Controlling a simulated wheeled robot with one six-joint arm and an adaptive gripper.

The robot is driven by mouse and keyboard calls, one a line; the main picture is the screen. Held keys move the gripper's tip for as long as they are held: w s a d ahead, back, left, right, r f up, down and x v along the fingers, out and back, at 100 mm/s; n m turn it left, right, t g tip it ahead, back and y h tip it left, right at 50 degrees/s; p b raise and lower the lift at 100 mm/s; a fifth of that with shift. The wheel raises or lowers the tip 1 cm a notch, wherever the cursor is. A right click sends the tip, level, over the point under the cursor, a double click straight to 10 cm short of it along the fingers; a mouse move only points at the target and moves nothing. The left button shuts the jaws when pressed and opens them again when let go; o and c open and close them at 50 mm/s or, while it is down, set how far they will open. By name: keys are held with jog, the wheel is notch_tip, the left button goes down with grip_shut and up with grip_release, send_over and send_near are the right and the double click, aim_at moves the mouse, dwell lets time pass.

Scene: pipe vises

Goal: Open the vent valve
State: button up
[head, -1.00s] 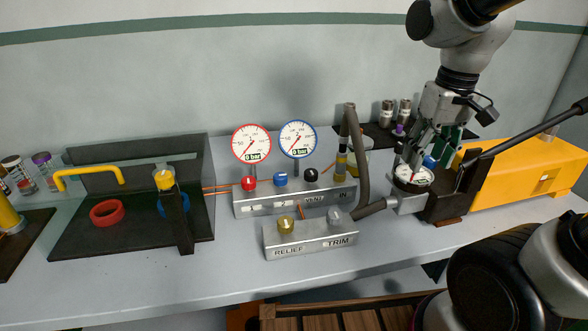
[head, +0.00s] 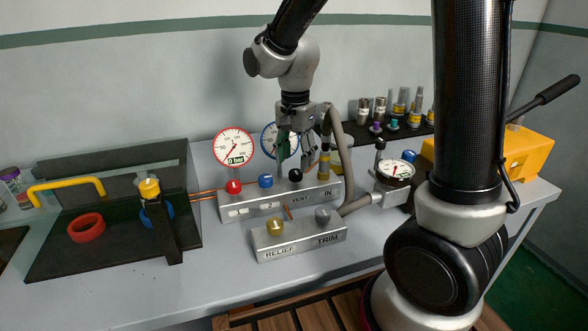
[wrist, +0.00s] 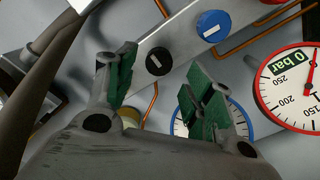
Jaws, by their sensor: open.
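The vent valve is a black knob (head: 295,175) above the VENT label on the metal manifold block (head: 240,207). The knob also shows in the wrist view (wrist: 159,61), with a white line on its face. My gripper (head: 294,157) is open and empty, above and close to the black knob. In the wrist view, its green-padded fingers (wrist: 160,78) stand apart on either side of the knob's line, not closed on it. A blue knob (head: 266,181) and a red knob (head: 234,187) sit to the left in the head view.
The red-rimmed gauge (head: 234,147) reads 0 bar. The blue-rimmed gauge (head: 271,137) is partly hidden behind my gripper. A grey hose (head: 346,150) rises close to the right of my gripper. A lower block with RELIEF (head: 276,227) and TRIM (head: 323,215) knobs stands in front.

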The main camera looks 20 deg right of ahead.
aim_at(296, 171)
jog(key=shift+f, duration=2)
jog(key=c, duration=1)
